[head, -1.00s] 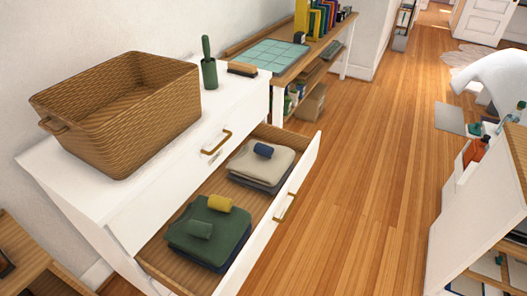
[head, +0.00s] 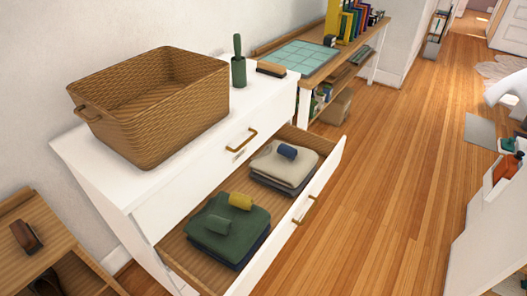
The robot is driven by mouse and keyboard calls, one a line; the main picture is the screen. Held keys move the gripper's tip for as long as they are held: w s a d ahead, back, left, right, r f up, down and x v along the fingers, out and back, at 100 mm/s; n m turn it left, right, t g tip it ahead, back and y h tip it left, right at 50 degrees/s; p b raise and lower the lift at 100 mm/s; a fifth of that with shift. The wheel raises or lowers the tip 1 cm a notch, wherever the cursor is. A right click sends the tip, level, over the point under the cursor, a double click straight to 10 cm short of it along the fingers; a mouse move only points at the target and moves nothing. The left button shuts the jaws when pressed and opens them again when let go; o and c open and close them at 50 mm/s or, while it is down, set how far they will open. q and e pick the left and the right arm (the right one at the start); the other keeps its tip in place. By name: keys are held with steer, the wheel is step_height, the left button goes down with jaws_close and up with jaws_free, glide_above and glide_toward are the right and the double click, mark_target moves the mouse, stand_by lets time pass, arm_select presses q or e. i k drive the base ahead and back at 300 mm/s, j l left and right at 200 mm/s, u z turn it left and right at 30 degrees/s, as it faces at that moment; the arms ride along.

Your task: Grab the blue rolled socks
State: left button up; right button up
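The blue rolled socks (head: 287,151) lie on top of a folded beige garment (head: 278,168) in the open drawer (head: 185,252) of a white dresser. The beige garment rests on darker folded cloth at the drawer's far end. Nearer in the same drawer, a yellow roll (head: 240,201) and a green roll (head: 218,224) lie on a stack of folded dark green clothes (head: 238,240). Neither of my grippers shows in the head view.
A large wicker basket (head: 160,115) and a green-handled brush in a holder (head: 238,70) stand on the dresser top (head: 100,165). A low wooden shelf (head: 45,215) is at the lower left. Wooden floor (head: 400,180) is clear to the drawer's right.

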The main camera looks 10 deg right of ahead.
mark_target(290, 153)
steer(key=l+u, duration=0.1)
steer(key=u, duration=0.35)
steer(key=l+u, duration=0.15)
steer(key=u, duration=0.25)
steer(key=l+u, duration=0.15)
steer(key=u, duration=0.3)
steer(key=l+u, duration=0.35)
steer(key=k+l+u, duration=0.15)
steer(key=l+u, duration=0.2)
steer(key=l, duration=0.15)
steer(key=k+l+u, duration=0.2)
steer(key=l, duration=0.2)
steer(key=k+l+u, duration=0.25)
steer(key=l, duration=0.15)
steer(key=k+l, duration=0.25)
steer(key=l, duration=0.15)
steer(key=k+l+u, duration=0.1)
steer(key=k+l, duration=0.15)
steer(key=l, duration=0.15)
